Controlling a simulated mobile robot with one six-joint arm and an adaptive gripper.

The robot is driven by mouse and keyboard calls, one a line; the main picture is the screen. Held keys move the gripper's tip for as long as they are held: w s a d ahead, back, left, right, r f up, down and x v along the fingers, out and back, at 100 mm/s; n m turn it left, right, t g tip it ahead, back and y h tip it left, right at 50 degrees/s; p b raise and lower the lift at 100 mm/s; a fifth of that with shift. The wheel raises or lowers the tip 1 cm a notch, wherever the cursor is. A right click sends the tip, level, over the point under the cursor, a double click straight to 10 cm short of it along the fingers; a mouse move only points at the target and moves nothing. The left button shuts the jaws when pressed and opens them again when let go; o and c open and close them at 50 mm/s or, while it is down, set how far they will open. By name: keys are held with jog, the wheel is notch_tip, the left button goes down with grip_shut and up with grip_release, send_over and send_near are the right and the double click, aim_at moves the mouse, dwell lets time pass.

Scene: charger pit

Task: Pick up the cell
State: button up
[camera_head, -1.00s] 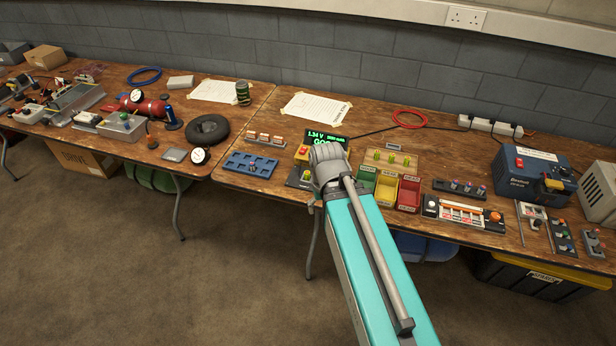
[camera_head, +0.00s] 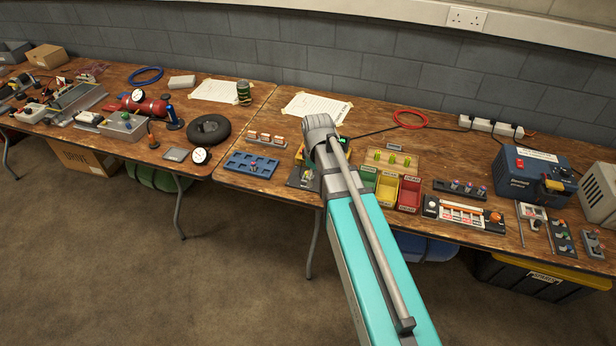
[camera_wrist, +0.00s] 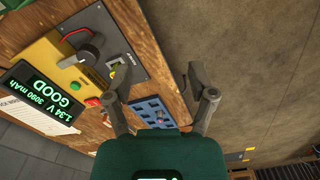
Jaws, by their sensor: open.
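The tester, with a yellow body (camera_wrist: 72,62) and dark plate (camera_wrist: 128,62), shows at upper left in the wrist view. Its display (camera_wrist: 42,97) reads 1.34 V, 3090 mAh, GOOD. A small pale-green piece (camera_wrist: 114,66), seemingly the cell, sits in the plate's slot; it also shows in the head view (camera_head: 307,175). My gripper (camera_wrist: 152,84) is open and empty, its fingers apart over the table edge and floor, right of the tester in the wrist view. In the head view my arm hides the gripper and most of the display.
A blue compartment tray (camera_head: 251,165) lies left of the tester. Green, yellow and red bins (camera_head: 409,194) stand to its right, with a wooden rack (camera_head: 391,161) of several yellow-green cells behind. Below the table edge is open floor (camera_head: 230,270).

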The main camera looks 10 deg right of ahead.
jog(key=w+n, duration=1)
jog(key=w, duration=0.4)
jog(key=shift+w+d+r+n+p, duration=0.3)
jog(key=shift+w+r+p, duration=0.05)
jog(key=shift+f, duration=0.15)
notch_tip(320, 180, down, 8)
jog(key=b, duration=0.8)
jog(key=shift+f+b, duration=0.15)
jog(key=shift+b, duration=0.2)
jog(key=shift+f, duration=0.15)
jog(key=shift+s+f+b, duration=0.1)
jog(key=shift+f+b, duration=2.35)
jog(key=shift+b, duration=0.15)
grip_shut()
